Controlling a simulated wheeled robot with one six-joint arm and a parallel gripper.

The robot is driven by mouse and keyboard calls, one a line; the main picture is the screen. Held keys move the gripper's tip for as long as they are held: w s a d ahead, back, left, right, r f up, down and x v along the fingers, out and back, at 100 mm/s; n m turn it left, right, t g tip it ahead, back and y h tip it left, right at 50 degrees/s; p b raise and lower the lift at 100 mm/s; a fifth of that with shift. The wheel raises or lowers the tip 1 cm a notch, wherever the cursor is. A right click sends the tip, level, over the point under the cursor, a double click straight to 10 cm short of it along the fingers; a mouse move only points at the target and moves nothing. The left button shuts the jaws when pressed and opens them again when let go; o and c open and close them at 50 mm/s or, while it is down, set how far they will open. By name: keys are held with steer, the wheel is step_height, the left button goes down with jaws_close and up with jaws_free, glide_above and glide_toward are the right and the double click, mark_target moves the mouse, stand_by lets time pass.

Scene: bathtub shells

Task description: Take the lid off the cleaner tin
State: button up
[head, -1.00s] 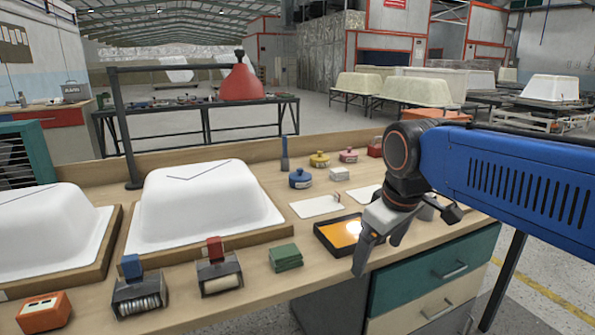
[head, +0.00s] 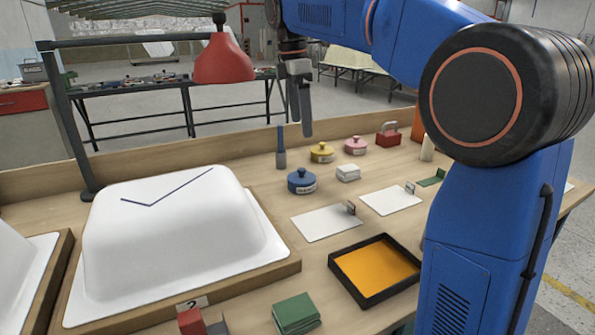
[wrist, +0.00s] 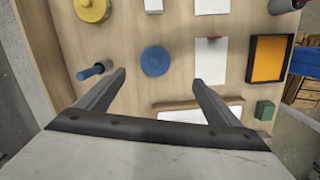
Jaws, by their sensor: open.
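Three lidded tins with knobs stand on the bench: a blue tin (head: 302,181), a yellow tin (head: 322,152) and a pink tin (head: 356,146). Each has its lid on and a small label, too small to read surely, so I cannot tell which is the cleaner tin. My gripper (head: 300,118) is open and empty, pointing down above the bench near the blue and yellow tins. In the wrist view, the blue tin (wrist: 155,61) shows from above between the open fingers (wrist: 159,78), apart from them. The yellow tin (wrist: 92,8) is at that view's top edge.
A blue-handled brush (head: 281,150) stands left of the tins. White blocks (head: 348,173), white cards (head: 325,223), an orange-filled black tray (head: 375,270) and green pads (head: 296,313) lie nearby. A white tub shell (head: 170,235) and red lamp (head: 223,60) are left.

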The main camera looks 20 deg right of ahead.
steer(key=w, duration=0.1)
glide_above(301, 169)
steer(key=f, duration=0.9)
steer(key=shift+a+f, duration=0.2)
steer(key=shift+a, duration=0.15)
steer(key=shift+d+f, duration=0.2)
steer(key=shift+f, duration=1.25)
steer(key=shift+d+f, duration=0.15)
steer(key=shift+f, duration=1.3)
steer(key=shift+c, duration=0.2)
steer(key=c, duration=1.1)
